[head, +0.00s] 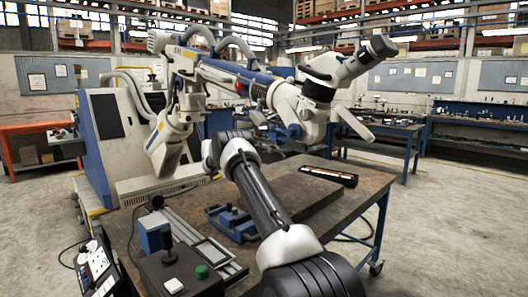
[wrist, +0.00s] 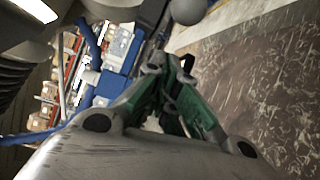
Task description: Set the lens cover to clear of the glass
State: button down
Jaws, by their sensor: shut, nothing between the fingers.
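The microscope head (head: 300,105) hangs from its white jointed arm (head: 215,70) above the workbench, its dark and white eyepiece tube (head: 350,67) pointing up to the right. I cannot pick out the lens cover or the glass for certain. In the wrist view, pale and dark microscope parts (wrist: 30,50) fill the upper left, close to the camera. My gripper (wrist: 172,62) shows there with green-sided fingers, shut and empty; I cannot tell whether its tips touch anything. In the head view my own arm reaches up below the microscope head, and the fingers cannot be made out.
The workbench (head: 345,205) carries a dark flat plate (head: 300,195), a black case (head: 328,176), a blue vise (head: 232,222) and a control box with a joystick (head: 170,265). The microscope's white cabinet (head: 115,145) stands at the left. Open floor lies to the right.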

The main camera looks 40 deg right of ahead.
jog(key=shift+s+a+r, duration=0.25)
jog(key=shift+s+a, duration=0.5)
jog(key=shift+s, duration=0.3)
jog(key=shift+a, duration=0.1)
